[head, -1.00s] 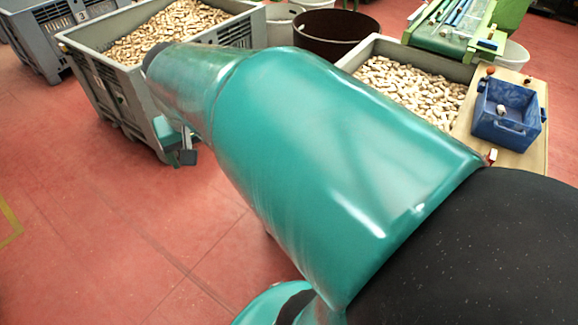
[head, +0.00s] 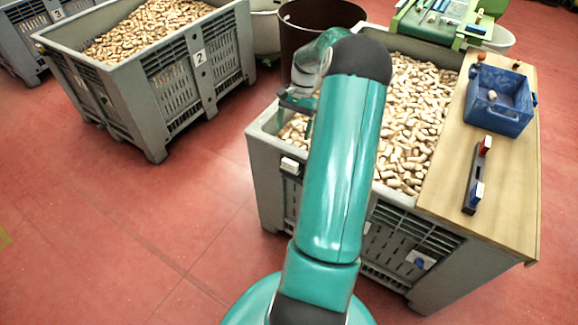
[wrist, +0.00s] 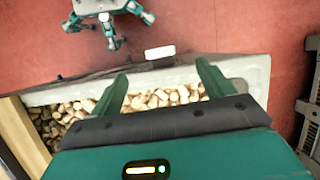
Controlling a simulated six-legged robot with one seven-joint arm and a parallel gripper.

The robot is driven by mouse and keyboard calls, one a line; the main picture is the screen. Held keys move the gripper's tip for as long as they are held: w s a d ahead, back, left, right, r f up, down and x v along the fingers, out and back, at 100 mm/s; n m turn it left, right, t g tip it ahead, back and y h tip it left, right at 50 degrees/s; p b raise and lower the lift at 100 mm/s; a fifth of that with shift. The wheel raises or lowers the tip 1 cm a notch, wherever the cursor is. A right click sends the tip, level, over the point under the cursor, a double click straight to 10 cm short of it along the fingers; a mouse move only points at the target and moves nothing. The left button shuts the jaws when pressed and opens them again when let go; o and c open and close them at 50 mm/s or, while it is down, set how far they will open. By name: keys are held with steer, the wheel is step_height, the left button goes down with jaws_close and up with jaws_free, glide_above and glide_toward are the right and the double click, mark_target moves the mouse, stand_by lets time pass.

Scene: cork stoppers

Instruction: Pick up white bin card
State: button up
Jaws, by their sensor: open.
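A small white card (head: 290,165) sits at the upper edge of the near front wall of the grey cork bin (head: 262,148), close to its left corner. In the wrist view the white card (wrist: 160,52) shows just beyond the bin's pale rim (wrist: 250,75), ahead of the fingertips. My gripper (head: 303,118) hangs above that corner of the bin, partly hidden by my arm in the head view. The card is apart from the fingers.
A wooden board (head: 505,165) lies across the bin's right side, carrying a blue crate (head: 500,125) and a dark bar-shaped tool (head: 474,180). Another cork bin (head: 140,100) marked 2 stands at left. A brown tub (head: 300,35) stands behind. The red floor at left is clear.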

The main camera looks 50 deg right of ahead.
mark_target(290, 161)
steer(key=shift+m, duration=0.3)
steer(key=x, duration=0.3)
steer(key=d+x, duration=0.1)
steer(key=x, duration=0.5)
steer(key=shift+s+d+f, duration=0.1)
steer(key=shift+s+f, duration=0.15)
steer(key=shift+f, duration=0.05)
steer(key=shift+d+x, duration=0.15)
steer(key=shift+x, duration=1.2)
steer(key=shift+d+x, duration=0.2)
steer(key=shift+x, duration=1.15)
steer(key=shift+w+f, duration=0.1)
steer(key=c, duration=1.1)
steer(key=shift+o, duration=0.2)
